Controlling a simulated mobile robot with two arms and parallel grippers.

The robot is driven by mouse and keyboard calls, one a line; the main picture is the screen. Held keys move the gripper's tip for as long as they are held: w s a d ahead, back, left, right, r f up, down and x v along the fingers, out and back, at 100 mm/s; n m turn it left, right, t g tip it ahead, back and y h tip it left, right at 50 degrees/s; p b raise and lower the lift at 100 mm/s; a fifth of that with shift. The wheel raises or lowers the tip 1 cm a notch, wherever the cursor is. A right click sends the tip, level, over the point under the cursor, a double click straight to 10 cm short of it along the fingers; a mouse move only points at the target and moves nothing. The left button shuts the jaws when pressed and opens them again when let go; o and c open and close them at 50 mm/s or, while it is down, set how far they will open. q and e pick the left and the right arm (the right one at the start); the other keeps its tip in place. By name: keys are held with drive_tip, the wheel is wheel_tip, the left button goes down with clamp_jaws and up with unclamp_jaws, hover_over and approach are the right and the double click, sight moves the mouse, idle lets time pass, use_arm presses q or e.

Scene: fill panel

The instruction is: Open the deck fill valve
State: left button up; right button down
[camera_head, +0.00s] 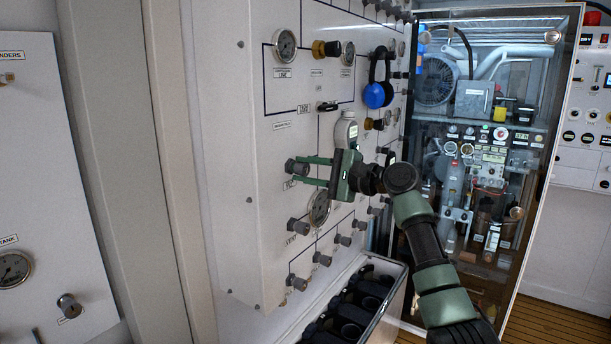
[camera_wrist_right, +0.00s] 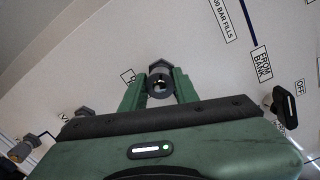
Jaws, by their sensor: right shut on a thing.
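The white fill panel (camera_head: 262,215) takes up the middle of the head view, with gauges, printed lines and several small grey valve knobs. My right gripper (camera_head: 300,171) reaches the panel from the right, its two green fingers around a grey valve knob (camera_head: 291,166) on the panel's left part. In the right wrist view that knob (camera_wrist_right: 160,70) sits between the fingertips of the gripper (camera_wrist_right: 160,88). The label beside it is partly hidden and too small to read. My left gripper is not in view.
A blue round item (camera_head: 375,95) hangs on the panel above my right gripper. Knobs marked like VENT (camera_head: 297,226) sit below. An open-topped black rack (camera_head: 350,310) stands under the panel. A glass-fronted machinery cabinet (camera_head: 490,150) stands at the right.

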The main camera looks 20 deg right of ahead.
drive_tip(key=n+b, duration=0.2)
drive_tip(key=n, duration=0.3)
drive_tip(key=shift+h, duration=0.3)
drive_tip(key=n+b, duration=0.2)
drive_tip(key=n, duration=0.2)
drive_tip(key=shift+n, duration=0.4)
drive_tip(key=n+b, duration=0.1)
drive_tip(key=n, duration=0.3)
drive_tip(key=shift+t+b, duration=0.4)
drive_tip(key=n+b, duration=0.1)
drive_tip(key=n, duration=0.3)
drive_tip(key=shift+f+n+h+b, duration=0.1)
drive_tip(key=shift+n+h+b, duration=0.2)
drive_tip(key=shift+h, duration=0.1)
drive_tip(key=n+b, duration=0.1)
drive_tip(key=n, duration=0.3)
drive_tip(key=n+b, duration=0.1)
drive_tip(key=n, duration=0.4)
drive_tip(key=shift+t+b, duration=0.3)
drive_tip(key=shift+t, duration=0.1)
drive_tip(key=n+b, duration=0.1)
drive_tip(key=n, duration=0.3)
drive_tip(key=shift+n+y, duration=0.3)
drive_tip(key=shift+y, duration=0.1)
drive_tip(key=n, duration=0.5)
drive_tip(key=shift+b, duration=0.4)
